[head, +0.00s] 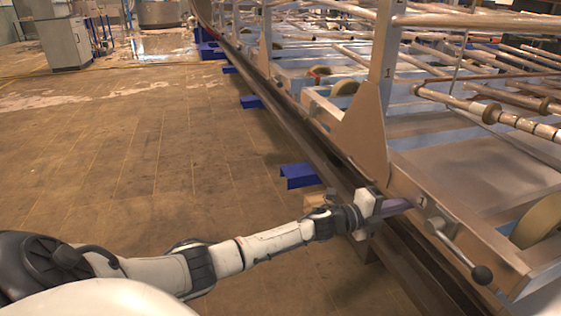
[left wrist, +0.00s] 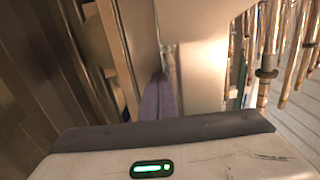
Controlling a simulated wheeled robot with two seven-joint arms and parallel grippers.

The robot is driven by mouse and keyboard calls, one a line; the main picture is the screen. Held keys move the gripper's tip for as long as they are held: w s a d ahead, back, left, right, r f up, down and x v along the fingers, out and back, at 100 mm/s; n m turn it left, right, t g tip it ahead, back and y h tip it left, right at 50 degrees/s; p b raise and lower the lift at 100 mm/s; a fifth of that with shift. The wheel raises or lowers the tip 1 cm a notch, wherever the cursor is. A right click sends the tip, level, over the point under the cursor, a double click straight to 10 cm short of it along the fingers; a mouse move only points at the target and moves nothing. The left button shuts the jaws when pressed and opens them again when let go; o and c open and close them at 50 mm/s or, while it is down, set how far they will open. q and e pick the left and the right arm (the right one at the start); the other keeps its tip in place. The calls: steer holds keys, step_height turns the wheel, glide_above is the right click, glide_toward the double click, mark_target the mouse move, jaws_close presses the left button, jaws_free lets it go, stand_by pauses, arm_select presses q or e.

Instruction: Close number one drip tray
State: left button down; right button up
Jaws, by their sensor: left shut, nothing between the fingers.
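My left gripper (head: 398,206) reaches in from the left with its fingers shut and empty. The purple fingers also show in the left wrist view (left wrist: 158,98). Their tips are close to the side plate of the metal frame (head: 403,185), by a small round number label; whether they touch it I cannot tell. A lever (head: 458,252) with a black knob is mounted on that plate, just right of the fingertips. A post (head: 382,75) above carries a "1". A flat metal surface (head: 470,165), perhaps the drip tray, lies behind the plate. My right gripper is out of view.
A dark rail (head: 285,125) runs along the frame's near side, with blue supports (head: 298,176) under it. A pale wheel (head: 537,221) and several copper-coloured rods (head: 490,112) are on the right. The tiled floor (head: 130,150) at left is clear.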

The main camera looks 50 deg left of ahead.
arm_select(q)
steer(key=shift+w+d+r, duration=0.15)
steer(key=shift+d+r, duration=0.05)
steer(key=shift+r, duration=0.1)
